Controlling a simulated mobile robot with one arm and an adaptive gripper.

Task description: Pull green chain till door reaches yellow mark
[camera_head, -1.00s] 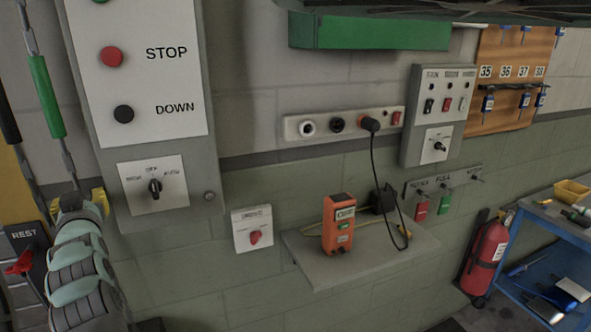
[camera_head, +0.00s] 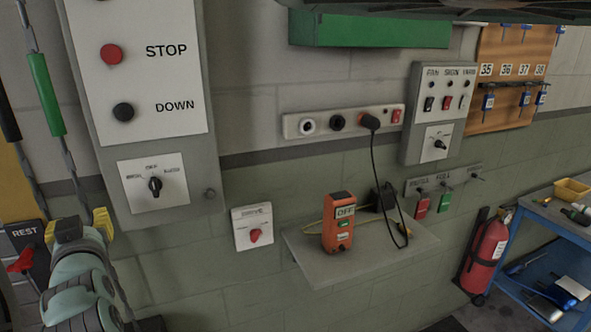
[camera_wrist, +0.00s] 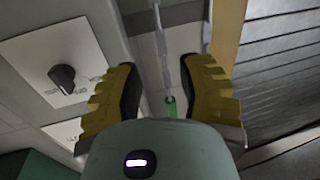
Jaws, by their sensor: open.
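The green sleeve (camera_head: 46,95) hangs on a chain at the left of the head view. It also shows small in the wrist view (camera_wrist: 171,107). My gripper (camera_head: 73,225) is open, below the sleeve in the head view. In the wrist view, its yellow fingers stand apart on either side of the chain (camera_wrist: 164,55). Whether a finger touches the chain cannot be told. A second chain with a black sleeve (camera_head: 9,112) hangs to the left. The ribbed grey door (camera_wrist: 285,75) shows partly at the right of the wrist view. I cannot make out a yellow mark.
A control box (camera_head: 150,90) with STOP and DOWN buttons is right of the chain. A REST panel (camera_head: 27,234) with a red lever is at lower left. A shelf (camera_head: 330,265) holds an orange device (camera_head: 338,222). A fire extinguisher (camera_head: 485,255) and blue cart (camera_head: 530,225) stand at right.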

